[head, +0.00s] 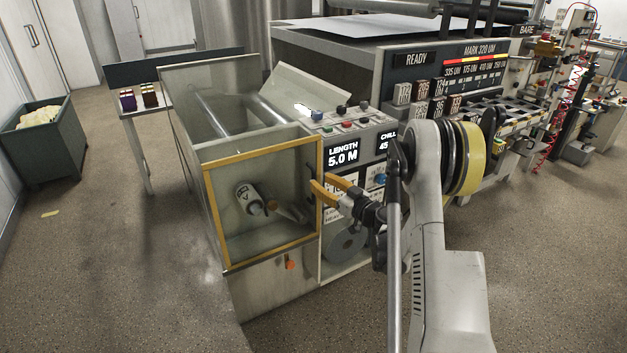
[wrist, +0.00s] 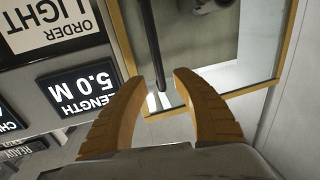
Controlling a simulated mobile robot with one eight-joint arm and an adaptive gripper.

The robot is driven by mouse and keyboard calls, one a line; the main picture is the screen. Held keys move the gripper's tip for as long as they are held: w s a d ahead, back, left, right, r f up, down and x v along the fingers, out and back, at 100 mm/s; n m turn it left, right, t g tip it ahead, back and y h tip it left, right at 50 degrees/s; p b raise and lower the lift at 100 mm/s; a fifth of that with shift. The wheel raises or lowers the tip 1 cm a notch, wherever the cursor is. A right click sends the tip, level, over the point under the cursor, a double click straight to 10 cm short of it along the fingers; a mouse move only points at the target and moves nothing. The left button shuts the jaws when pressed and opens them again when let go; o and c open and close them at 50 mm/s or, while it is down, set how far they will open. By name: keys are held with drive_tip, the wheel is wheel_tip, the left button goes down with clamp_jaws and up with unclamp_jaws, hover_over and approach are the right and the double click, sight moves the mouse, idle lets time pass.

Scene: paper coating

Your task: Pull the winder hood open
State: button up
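The winder hood (head: 212,226) is a clear panel in a yellow-orange frame on the front of the grey winder box. It looks closed, and a roll on a shaft (head: 250,199) shows through it. My gripper (head: 315,190) is at the hood's right edge, its orange fingers pointing left at the frame. In the wrist view, the hood frame (wrist: 283,40) and a dark bar (wrist: 149,35), apparently its handle, show ahead. Contact cannot be told.
A display reading "LENGTH 5.0 M" (head: 343,156) and buttons sit just right of the hood. The floor (head: 120,270) in front and left is clear. A green bin (head: 45,150) and a small table (head: 150,115) stand farther left.

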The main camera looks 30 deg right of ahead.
drive_tip(key=shift+b+x, duration=0.4)
drive_tip(key=shift+x, duration=1.55)
clamp_jaws()
drive_tip(key=shift+w+a, duration=0.1)
